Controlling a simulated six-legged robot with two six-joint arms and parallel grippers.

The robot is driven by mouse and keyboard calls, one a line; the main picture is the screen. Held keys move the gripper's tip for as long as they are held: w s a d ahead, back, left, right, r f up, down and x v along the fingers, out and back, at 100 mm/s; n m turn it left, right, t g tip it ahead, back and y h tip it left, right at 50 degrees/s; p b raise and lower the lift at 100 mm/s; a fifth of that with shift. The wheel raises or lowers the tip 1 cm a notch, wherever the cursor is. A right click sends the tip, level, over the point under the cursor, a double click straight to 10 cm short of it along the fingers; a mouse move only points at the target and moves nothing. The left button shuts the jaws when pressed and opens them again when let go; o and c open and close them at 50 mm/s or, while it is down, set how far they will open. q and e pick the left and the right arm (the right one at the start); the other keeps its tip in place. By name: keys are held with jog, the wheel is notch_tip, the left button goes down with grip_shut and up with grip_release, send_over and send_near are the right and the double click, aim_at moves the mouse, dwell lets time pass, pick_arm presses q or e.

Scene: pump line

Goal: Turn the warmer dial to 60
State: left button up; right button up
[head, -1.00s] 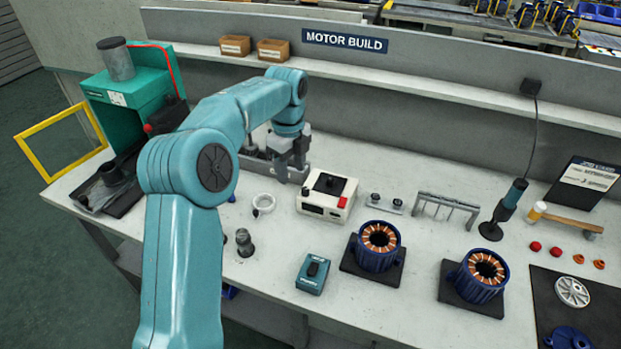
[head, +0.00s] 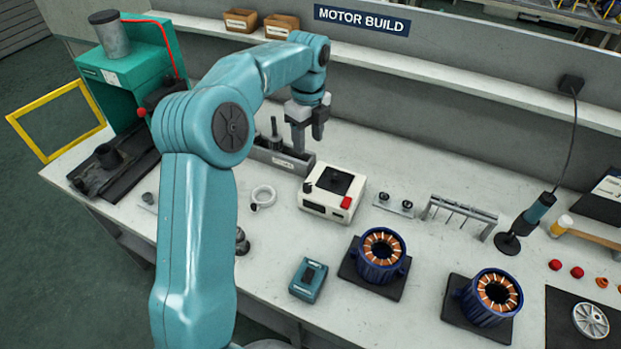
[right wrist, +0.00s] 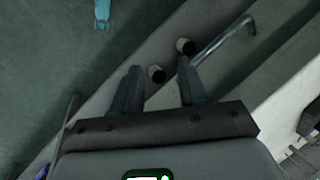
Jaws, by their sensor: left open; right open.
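A white box unit (head: 332,190) that looks like the warmer stands mid-bench, with a black square top, a red switch and a small dark front display. A small dark knob (head: 308,187) shows at its left edge; no scale numbers can be read. My left gripper (head: 308,138) is open and empty, pointing down above and behind the box's left side, apart from it. My right gripper (right wrist: 158,82) is open in the right wrist view, with nothing clearly held between its fingers; the head view does not show it.
A grey holder (head: 268,155) stands close behind-left of the box. A white ring (head: 263,196) lies to its left. A teal control box (head: 308,280) and copper-wound stators (head: 381,255) stand in front. A small rack (head: 460,214) stands to the right. Bare bench surrounds the box's front.

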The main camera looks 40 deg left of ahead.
aim_at(308, 185)
pick_arm(q)
jog(key=f, duration=0.8)
jog(key=f+p, duration=0.1)
jog(key=f, duration=0.7)
jog(key=shift+s+a+f, duration=0.15)
jog(key=shift+s, duration=0.05)
jog(key=shift+w, duration=0.1)
grip_shut()
